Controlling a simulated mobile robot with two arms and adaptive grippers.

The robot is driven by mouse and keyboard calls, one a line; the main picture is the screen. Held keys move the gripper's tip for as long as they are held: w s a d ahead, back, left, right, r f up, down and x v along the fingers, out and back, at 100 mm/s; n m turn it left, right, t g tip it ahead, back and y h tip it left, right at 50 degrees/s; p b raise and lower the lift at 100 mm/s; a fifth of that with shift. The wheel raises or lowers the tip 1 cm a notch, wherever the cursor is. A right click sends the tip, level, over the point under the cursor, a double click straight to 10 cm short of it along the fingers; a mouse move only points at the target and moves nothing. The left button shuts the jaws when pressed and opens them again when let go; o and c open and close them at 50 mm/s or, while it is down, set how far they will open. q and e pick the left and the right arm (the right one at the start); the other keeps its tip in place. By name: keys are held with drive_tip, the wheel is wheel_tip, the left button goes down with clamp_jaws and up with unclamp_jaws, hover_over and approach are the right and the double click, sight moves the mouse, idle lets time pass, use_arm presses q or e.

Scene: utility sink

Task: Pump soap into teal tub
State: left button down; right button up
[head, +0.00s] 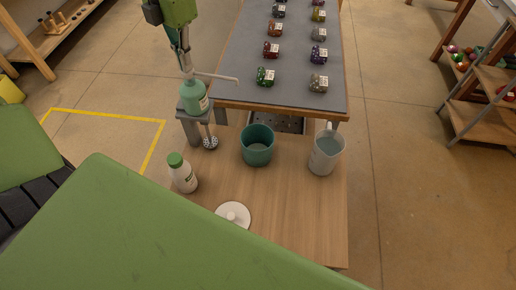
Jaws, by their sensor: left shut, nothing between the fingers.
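A green soap bottle (194,98) with a long pale pump spout (218,77) stands on a small grey raised stand at the back left of the wooden table. The spout points right, and its tip shows up and left of the teal tub in the picture. The teal tub (257,154) stands upright and open on the table. My left gripper (187,70) points down at the pump head, shut with nothing held. It hides part of the pump top; I cannot tell whether it touches it. My right gripper is not in view.
A grey pitcher (326,155) stands right of the tub. A white bottle with a green cap (184,176) and a round white lid (233,214) are nearer. A metal perforated piece (210,143) is beside the stand. Behind, a grey-topped table (290,50) carries several small patterned items.

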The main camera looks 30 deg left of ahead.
use_arm(q)
drive_tip(key=shift+r+p, duration=0.55)
drive_tip(key=shift+r, duration=1)
drive_tip(key=shift+f, duration=0.1)
